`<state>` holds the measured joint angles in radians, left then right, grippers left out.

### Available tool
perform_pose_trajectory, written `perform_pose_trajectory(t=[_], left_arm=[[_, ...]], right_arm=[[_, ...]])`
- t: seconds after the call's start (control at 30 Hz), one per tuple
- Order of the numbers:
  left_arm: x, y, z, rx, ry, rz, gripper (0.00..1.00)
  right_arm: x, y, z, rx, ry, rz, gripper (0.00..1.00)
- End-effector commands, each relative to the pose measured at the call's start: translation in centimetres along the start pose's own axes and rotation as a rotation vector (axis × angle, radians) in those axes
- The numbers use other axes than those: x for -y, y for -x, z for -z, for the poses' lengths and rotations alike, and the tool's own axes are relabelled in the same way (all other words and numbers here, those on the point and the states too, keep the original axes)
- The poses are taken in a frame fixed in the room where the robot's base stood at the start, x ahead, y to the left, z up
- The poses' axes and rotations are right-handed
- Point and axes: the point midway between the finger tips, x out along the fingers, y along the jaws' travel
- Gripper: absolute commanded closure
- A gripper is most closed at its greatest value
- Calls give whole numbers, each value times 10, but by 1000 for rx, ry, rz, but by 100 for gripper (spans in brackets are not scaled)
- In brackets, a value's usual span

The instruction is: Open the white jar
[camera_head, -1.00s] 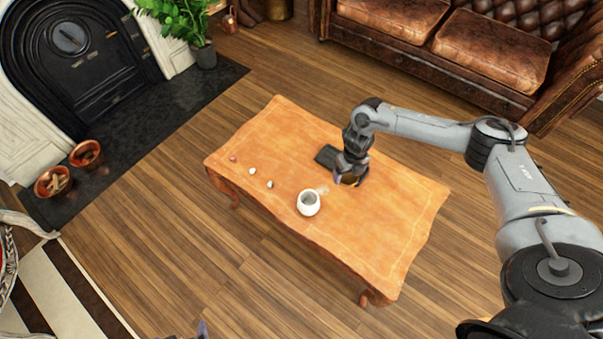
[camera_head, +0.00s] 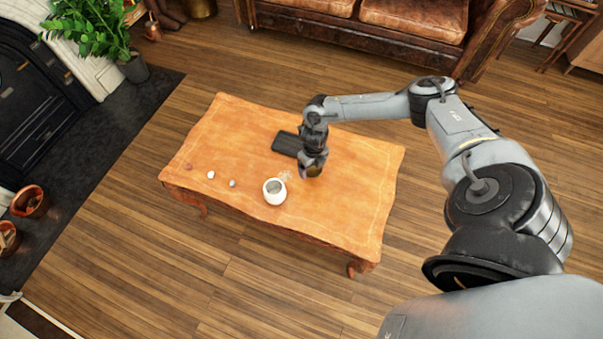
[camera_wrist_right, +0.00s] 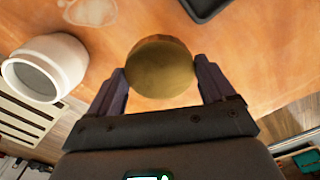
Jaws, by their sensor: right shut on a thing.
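The white jar (camera_head: 270,199) stands upright on the wooden table, its round mouth open and its grey inside showing. In the right wrist view, the jar (camera_wrist_right: 70,52) is at the upper left, apart from my gripper. My right gripper (camera_head: 313,171) is low over the table, just right of the jar. In the wrist view, its two fingers are shut on a round, brownish-gold lid (camera_wrist_right: 160,68), one finger on each side. I cannot tell whether the lid touches the table. My left gripper is not in view.
A dark flat tray (camera_head: 286,144) lies behind my right gripper. Several small pebble-like pieces, including a white one (camera_head: 210,174), lie on the table's left part. The table's right part (camera_head: 360,190) is clear. A leather sofa (camera_head: 410,20) stands behind.

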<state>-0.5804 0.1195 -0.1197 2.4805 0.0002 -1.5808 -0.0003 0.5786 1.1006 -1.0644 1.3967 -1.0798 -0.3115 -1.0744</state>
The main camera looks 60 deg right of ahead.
Motion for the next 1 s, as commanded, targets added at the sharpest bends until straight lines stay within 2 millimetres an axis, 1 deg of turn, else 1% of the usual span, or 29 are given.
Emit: perform_pose_trajectory(t=[0.03,0.1,0.2,0.3,0.47,0.73,0.8,1.0], left_arm=[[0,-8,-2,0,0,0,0],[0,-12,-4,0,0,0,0],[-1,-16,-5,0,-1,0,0],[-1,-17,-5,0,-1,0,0],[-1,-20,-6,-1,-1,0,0],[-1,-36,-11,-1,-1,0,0],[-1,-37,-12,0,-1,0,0],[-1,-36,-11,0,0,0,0]], right_arm=[[-6,-9,-9,2,-1,-2,54],[-12,-15,-17,1,-1,-1,54],[-16,-20,-26,1,0,0,54],[-19,-22,-30,1,-1,1,54],[-20,-27,-31,-1,0,1,54],[-19,-60,-31,-2,-1,1,54],[-20,-63,-31,-1,0,0,54],[-20,-62,-31,-1,0,1,54]])
